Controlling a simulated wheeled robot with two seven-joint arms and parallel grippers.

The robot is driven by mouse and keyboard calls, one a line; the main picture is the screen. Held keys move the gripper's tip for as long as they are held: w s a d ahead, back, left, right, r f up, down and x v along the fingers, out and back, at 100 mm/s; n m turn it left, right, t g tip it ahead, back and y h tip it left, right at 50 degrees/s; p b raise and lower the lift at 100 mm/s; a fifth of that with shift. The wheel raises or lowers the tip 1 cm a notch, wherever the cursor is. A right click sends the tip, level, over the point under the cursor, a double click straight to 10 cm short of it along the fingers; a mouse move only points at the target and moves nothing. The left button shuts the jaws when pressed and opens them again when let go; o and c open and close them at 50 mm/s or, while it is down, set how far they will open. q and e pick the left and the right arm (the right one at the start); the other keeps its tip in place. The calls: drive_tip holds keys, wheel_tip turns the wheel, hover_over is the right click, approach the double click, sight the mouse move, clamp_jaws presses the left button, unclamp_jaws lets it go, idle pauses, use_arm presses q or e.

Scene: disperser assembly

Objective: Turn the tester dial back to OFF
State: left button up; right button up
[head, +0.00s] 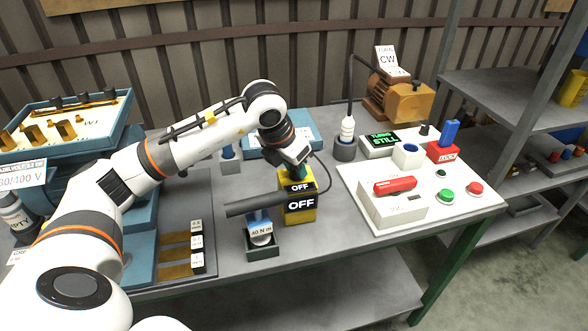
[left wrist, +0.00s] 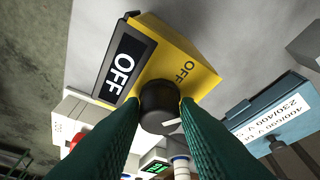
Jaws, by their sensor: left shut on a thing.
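The yellow tester (head: 297,213) stands upright near the middle of the table. Its black front display reads OFF in the head view and in the left wrist view (left wrist: 124,62). The black round dial (left wrist: 160,103) is on its top face, where OFF is also printed beside it. A white mark on the dial points toward the lower right in the wrist view, away from that printed OFF. My left gripper (head: 300,170) is above the tester, its green fingers shut on the dial from both sides. My right gripper is not in view.
A blue tool labelled 40 N m (head: 260,228) stands in a dark green holder left of the tester. A dark bar (head: 255,203) reaches close to the tester's front. A white board (head: 450,210) with buttons and a red-handled box is to the right.

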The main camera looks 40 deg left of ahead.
use_arm(q)
drive_tip(key=shift+n+y+b, duration=0.4)
drive_tip(key=shift+n, duration=0.7)
drive_tip(key=o, duration=1)
drive_tip(key=v, duration=1.2)
drive_tip(key=shift+d+b, duration=0.2)
drive_tip(key=shift+b, duration=0.2)
